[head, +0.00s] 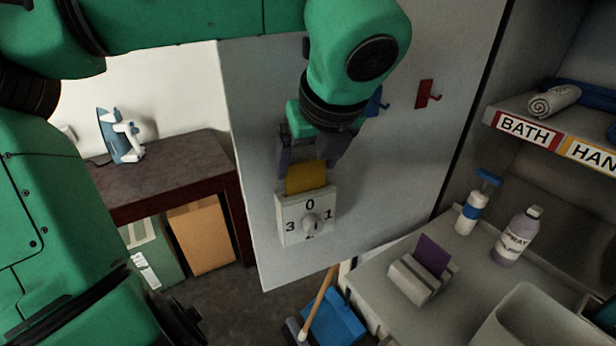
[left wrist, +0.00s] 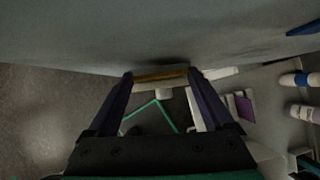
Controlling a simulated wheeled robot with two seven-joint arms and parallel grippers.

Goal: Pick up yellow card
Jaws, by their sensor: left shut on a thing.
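The yellow card (head: 306,177) stands upright at the top of a white dial box (head: 292,232) on the grey panel. The box has a round knob and numbers on its face. My left gripper (head: 312,165) is above the box and shut on the yellow card. In the left wrist view the card (left wrist: 160,76) shows as a thin yellow edge between the fingers of my left gripper (left wrist: 160,78). The card's lower end is hidden, and I cannot tell whether it is still inside the box. My right gripper is not in view.
A red hook (head: 428,94) is on the panel (head: 262,130). An iron (head: 121,136) stands on the dark table.

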